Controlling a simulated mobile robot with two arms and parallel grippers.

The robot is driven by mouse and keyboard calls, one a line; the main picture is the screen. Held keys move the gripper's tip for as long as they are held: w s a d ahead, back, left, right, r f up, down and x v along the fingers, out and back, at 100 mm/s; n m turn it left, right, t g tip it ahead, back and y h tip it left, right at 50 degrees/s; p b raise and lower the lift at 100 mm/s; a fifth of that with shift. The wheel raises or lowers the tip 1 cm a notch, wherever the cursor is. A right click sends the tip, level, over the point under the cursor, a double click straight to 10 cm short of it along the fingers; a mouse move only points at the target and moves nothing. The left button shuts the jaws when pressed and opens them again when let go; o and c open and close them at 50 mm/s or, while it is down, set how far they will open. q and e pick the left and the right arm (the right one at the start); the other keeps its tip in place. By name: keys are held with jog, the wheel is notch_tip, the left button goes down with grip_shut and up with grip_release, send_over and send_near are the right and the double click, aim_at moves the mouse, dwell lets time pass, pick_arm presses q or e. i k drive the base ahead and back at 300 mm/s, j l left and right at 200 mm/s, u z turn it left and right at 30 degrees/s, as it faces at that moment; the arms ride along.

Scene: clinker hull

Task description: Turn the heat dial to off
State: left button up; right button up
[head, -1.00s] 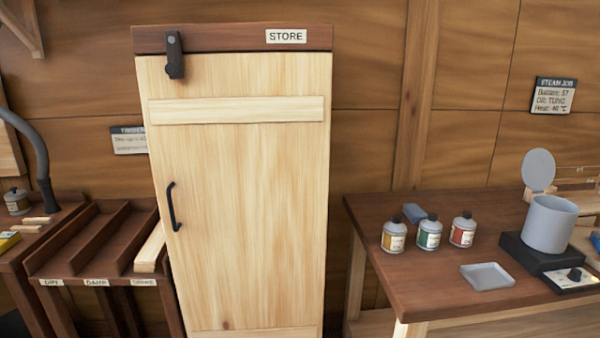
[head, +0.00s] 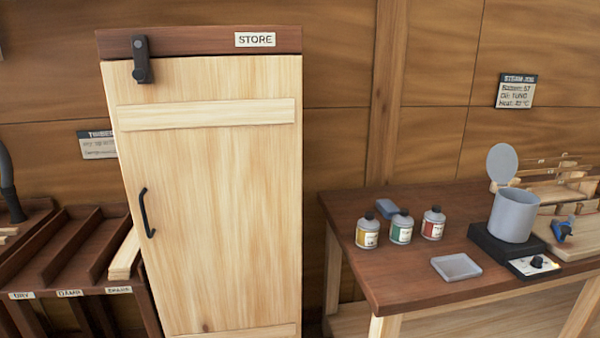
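The heat dial is a small dark knob (head: 537,261) on a pale panel (head: 534,266) at the front of a black heater base (head: 488,242), on the right-hand table in the head view. Its pointer is too small to read, so I cannot tell its setting. A grey pot (head: 514,215) stands on the heater base with its round lid (head: 502,162) raised behind it. Neither of my grippers is in view.
The wooden table (head: 385,279) also holds three labelled bottles (head: 400,228), a grey tray (head: 456,267) and a blue-grey block (head: 387,207). A blue tool (head: 562,229) lies right of the pot. A tall closed STORE cupboard (head: 215,200) and a slotted rack (head: 75,258) stand left.

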aim_at(538, 261)
jog(key=z, duration=1.55)
